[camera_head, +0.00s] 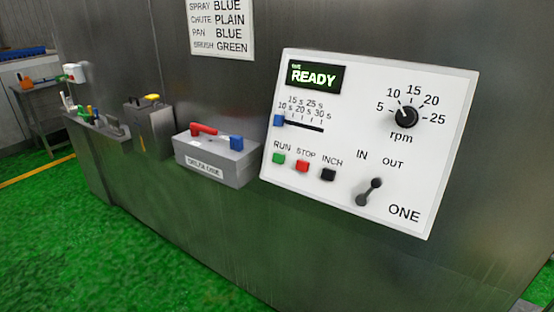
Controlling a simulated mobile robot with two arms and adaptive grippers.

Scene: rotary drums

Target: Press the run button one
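A white control panel (335,205) labelled ONE is fixed to a grey metal wall and looks tilted in the picture. Its green run button (278,158) sits at the lower left under the word RUN. The red stop button (302,166) and the black inch button (327,174) are to its right. The display (317,77) reads READY in light letters. A black rpm dial (404,117), a blue slider knob (279,120) on a seconds scale, and a dark IN/OUT lever (369,192) are also on the panel. Neither of my grippers shows.
A grey box (216,171) with red and blue parts on top juts from the wall just left of the panel. Farther left are a dark holder (149,138) and a tray (105,140) of tools. A sign (222,30) hangs above. Green floor (100,260) lies open below.

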